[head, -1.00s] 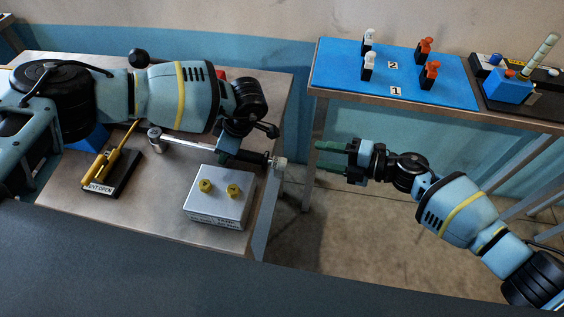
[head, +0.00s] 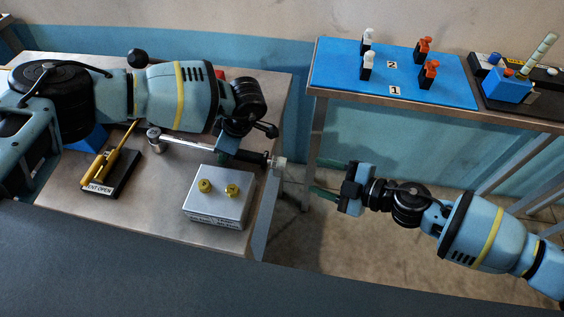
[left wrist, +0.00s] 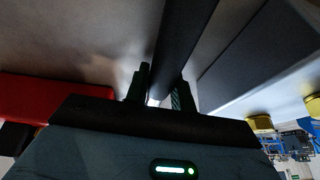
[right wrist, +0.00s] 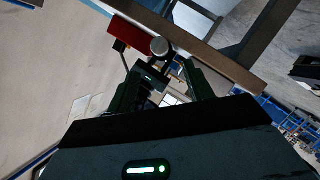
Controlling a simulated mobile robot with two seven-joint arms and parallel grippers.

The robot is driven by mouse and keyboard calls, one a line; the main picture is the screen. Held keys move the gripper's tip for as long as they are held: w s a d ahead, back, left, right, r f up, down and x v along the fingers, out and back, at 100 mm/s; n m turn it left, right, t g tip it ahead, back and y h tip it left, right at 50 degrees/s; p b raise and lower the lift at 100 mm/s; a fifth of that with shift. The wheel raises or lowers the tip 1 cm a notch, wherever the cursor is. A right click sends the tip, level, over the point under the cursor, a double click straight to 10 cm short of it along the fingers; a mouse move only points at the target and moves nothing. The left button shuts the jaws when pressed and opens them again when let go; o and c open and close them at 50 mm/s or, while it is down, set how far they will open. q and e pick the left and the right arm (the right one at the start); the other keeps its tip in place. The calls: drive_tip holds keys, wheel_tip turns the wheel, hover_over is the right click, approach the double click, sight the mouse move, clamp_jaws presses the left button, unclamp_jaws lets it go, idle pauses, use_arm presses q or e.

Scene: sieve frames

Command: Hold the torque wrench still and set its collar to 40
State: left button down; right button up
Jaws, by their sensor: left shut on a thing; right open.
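The torque wrench (head: 190,143) lies along the left table, its round metal head (head: 154,138) at left and its dark handle toward the right edge. Its pale collar (head: 278,162) sticks out at the handle's right end; its setting is too small to read. My left gripper (head: 228,157) is shut on the handle; the left wrist view shows the dark handle (left wrist: 183,40) between its fingers. My right gripper (head: 315,176) is open and empty, to the right of the collar and apart from it. In the right wrist view the collar's round end (right wrist: 160,46) shows beyond and between the open fingers (right wrist: 160,85).
A silver box (head: 218,205) with two brass knobs stands in front of the wrench. A black stand (head: 122,180) with yellow handles is at left. A red block (right wrist: 130,33) lies behind the wrench. A second table with a blue mat (head: 335,75) stands behind right; a gap separates the tables.

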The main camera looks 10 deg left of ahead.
sight(282, 165)
drive_tip(key=x, duration=1.1)
drive_tip(key=shift+a+f, duration=0.1)
drive_tip(key=shift+a, duration=0.15)
drive_tip(key=c, duration=1)
drive_tip(key=shift+s+a+n+t, duration=0.1)
drive_tip(key=shift+n+t, duration=0.4)
drive_tip(key=shift+n, duration=0.1)
drive_tip(key=n+t+y, duration=0.1)
drive_tip(key=n+t, duration=0.1)
drive_tip(key=shift+n, duration=0.4)
drive_tip(key=n+y, duration=0.1)
drive_tip(key=n, duration=0.1)
drive_tip(key=n+t+y, duration=0.1)
drive_tip(key=n, duration=0.1)
drive_tip(key=shift+f+n+t+y, duration=0.1)
drive_tip(key=shift+n+t+y, duration=0.2)
drive_tip(key=shift+n, duration=0.1)
